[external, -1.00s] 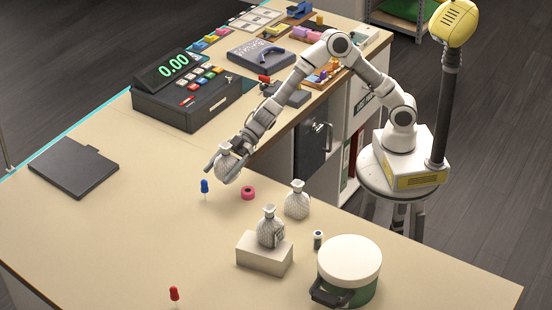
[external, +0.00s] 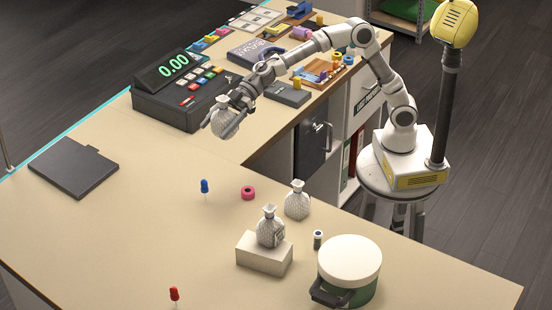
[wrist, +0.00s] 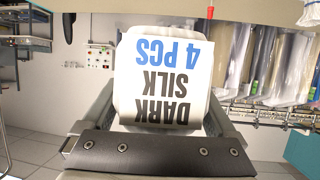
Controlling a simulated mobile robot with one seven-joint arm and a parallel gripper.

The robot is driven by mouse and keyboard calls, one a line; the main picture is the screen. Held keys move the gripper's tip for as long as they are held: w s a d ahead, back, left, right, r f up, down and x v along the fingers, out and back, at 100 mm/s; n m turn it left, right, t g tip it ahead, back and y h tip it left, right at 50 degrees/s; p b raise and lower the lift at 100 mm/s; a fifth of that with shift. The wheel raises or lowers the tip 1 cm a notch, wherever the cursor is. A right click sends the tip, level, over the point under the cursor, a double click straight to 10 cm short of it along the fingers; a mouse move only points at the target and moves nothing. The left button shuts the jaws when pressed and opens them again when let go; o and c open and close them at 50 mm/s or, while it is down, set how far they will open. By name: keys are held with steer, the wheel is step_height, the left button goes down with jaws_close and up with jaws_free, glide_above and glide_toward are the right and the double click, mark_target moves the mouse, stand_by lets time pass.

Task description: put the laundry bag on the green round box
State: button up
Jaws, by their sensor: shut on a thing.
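My gripper (external: 220,127) is shut on a grey patterned laundry bag (external: 223,112) and holds it above the counter, in front of the cash register. In the wrist view the held bag's white tag (wrist: 165,75) reads "DARK SILK 4 PCS", upside down. The green round box (external: 360,296) with a white lid (external: 349,257) stands at the front right of the counter, well apart from my gripper. The lid top is bare. Two similar bags stand upright: one (external: 270,230) on a pale block, one (external: 297,200) on the counter.
The pale block (external: 263,257), a small dark-and-white cylinder (external: 318,239), a pink ring (external: 248,193), a blue pin (external: 204,187) and a red pin (external: 174,295) are on the counter (external: 130,225). The cash register (external: 185,100) stands at the back left. The left-centre counter is largely clear.

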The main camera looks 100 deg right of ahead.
steer(key=shift+s+a+r, duration=0.25)
steer(key=shift+a+r, duration=0.35)
steer(key=shift+r, duration=0.25)
steer(key=s+a+n+g+y+p, duration=0.35)
steer(key=s+a, duration=0.25)
steer(key=a, duration=0.6)
steer(key=n+g+y+p, duration=0.2)
steer(key=n+g+p, duration=0.3)
steer(key=n+g, duration=0.2)
glide_above(349, 266)
steer(key=s+d, duration=0.3)
steer(key=f, duration=1.2)
steer(key=shift+s+a+f, duration=0.1)
steer(key=shift+s+f, duration=0.05)
steer(key=shift+s, duration=0.05)
steer(key=shift+f+b, duration=0.5)
steer(key=shift+f, duration=1.45)
steer(key=shift+f, duration=0.1)
